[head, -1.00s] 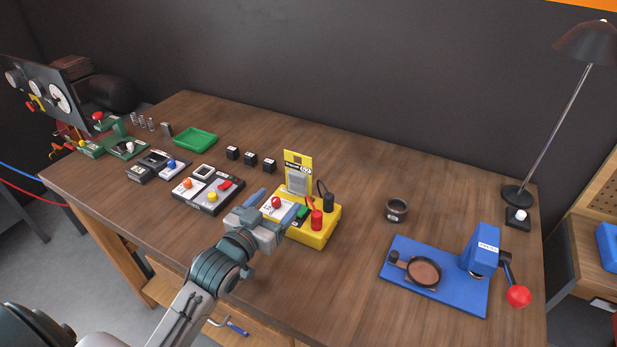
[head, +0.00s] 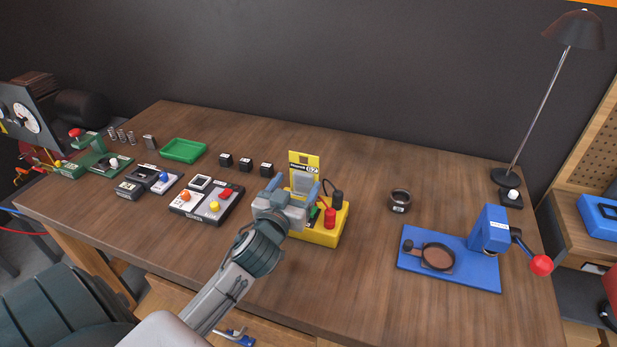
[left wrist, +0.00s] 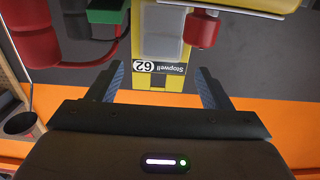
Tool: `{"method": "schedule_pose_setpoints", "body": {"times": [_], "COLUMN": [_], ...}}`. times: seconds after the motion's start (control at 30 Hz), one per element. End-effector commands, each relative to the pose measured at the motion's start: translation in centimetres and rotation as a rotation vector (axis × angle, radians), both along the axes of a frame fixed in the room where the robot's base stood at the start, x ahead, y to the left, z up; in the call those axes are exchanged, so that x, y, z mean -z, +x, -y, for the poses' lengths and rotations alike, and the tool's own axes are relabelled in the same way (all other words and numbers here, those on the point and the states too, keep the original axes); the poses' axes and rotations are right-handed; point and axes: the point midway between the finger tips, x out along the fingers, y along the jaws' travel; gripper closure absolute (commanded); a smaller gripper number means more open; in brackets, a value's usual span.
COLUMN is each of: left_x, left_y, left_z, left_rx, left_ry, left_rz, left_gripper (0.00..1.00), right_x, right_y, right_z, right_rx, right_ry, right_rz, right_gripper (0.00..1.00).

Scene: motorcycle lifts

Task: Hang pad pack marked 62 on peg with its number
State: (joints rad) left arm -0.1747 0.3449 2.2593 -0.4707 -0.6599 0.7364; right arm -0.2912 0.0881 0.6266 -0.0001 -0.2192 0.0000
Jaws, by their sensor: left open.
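The pad pack (head: 305,161), a yellow card marked 62 with a clear front, stands upright at the yellow block (head: 322,236) on the bench. Its upside-down "Stopwell 62" label also shows in the left wrist view (left wrist: 158,68). My left gripper (head: 293,187) is open in front of the pack, its fingers apart on either side. In the left wrist view, the fingers (left wrist: 163,86) show gaps to the pack's edges. The gripper hides the pack's lower part in the head view. No numbered peg can be made out. My right gripper is out of view.
The yellow block carries red and black posts (head: 330,216). A switch panel (head: 206,203) and several small black blocks (head: 245,164) stand left. A dark ring (head: 400,201) and a blue press (head: 490,232) stand right. A pegboard (head: 596,135) is at the far right. Bare bench lies between.

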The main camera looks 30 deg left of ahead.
Motion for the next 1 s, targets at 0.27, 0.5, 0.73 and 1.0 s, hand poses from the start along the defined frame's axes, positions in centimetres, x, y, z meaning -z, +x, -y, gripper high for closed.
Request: {"method": "schedule_pose_setpoints", "body": {"times": [0.27, 0.5, 0.73, 1.0], "left_x": [-0.5, -0.3, 0.0, -0.1], "left_y": [2.5, 5.7, 6.1, 6.1], "left_z": [-0.4, -1.0, -1.1, -1.1], "left_rx": [0.0, 0.001, 0.003, 0.003], "left_ry": [-0.001, 0.0, 0.0, 0.0], "left_rz": [-0.001, -0.001, -0.001, 0.0], "left_gripper": [0.27, 0.27, 0.27, 0.65], "right_x": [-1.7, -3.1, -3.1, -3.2], "right_y": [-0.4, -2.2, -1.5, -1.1], "right_z": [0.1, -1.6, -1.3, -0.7], "right_rx": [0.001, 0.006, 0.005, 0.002], "right_ry": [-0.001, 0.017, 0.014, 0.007], "right_rz": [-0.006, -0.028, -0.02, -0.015], "right_gripper": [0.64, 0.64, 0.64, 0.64]}}
